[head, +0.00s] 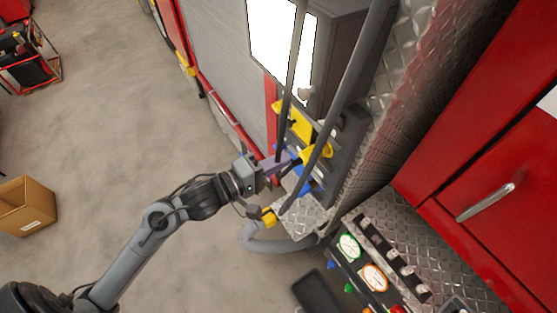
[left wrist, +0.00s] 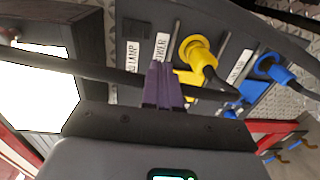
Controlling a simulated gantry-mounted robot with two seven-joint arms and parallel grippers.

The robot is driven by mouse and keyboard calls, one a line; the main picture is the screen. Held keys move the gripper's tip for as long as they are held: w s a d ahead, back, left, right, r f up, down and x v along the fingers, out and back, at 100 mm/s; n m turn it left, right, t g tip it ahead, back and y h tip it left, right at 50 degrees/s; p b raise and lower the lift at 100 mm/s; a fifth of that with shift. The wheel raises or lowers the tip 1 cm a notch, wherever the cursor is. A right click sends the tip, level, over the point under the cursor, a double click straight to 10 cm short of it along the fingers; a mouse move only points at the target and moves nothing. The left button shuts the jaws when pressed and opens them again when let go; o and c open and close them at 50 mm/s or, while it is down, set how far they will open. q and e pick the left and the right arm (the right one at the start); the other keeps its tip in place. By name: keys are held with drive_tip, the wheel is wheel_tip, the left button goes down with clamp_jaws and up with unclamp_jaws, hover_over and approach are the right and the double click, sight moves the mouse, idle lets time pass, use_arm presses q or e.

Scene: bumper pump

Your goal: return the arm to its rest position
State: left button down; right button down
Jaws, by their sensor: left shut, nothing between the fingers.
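My left gripper (head: 285,164) reaches in from the left, close to the dark socket panel on the truck's side. Its purple fingers are closed together with nothing between them. The fingers also show in the left wrist view (left wrist: 163,86), in front of the panel (left wrist: 140,28). A yellow plug (left wrist: 196,52) sits in the panel just right of the fingers, with a dark cable running from it. A blue plug (left wrist: 272,68) sits farther right. My right gripper is not in view.
Dark hoses (head: 345,85) hang in front of the panel, close to my gripper. A control panel with round gauges (head: 348,246) lies below right. A red cabinet door (head: 500,180) is at the right. A cardboard box (head: 26,206) stands on the open floor at left.

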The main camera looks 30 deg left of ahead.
use_arm(q)
drive_tip(key=s+f+m+g+y+p, duration=0.3)
drive_tip(key=s+f+m+g, duration=0.3)
drive_tip(key=s, duration=0.4)
drive_tip(key=s+a+f+m+g+y+p, duration=0.1)
drive_tip(key=s+f+m+g+y+p, duration=0.3)
drive_tip(key=s+m, duration=0.4)
drive_tip(key=shift+s+f+m+g+p, duration=0.3)
drive_tip(key=shift+s+f+g+p, duration=0.15)
drive_tip(key=shift+s+f+g, duration=0.65)
drive_tip(key=shift+w+a+f, duration=0.1)
drive_tip(key=shift+w, duration=0.05)
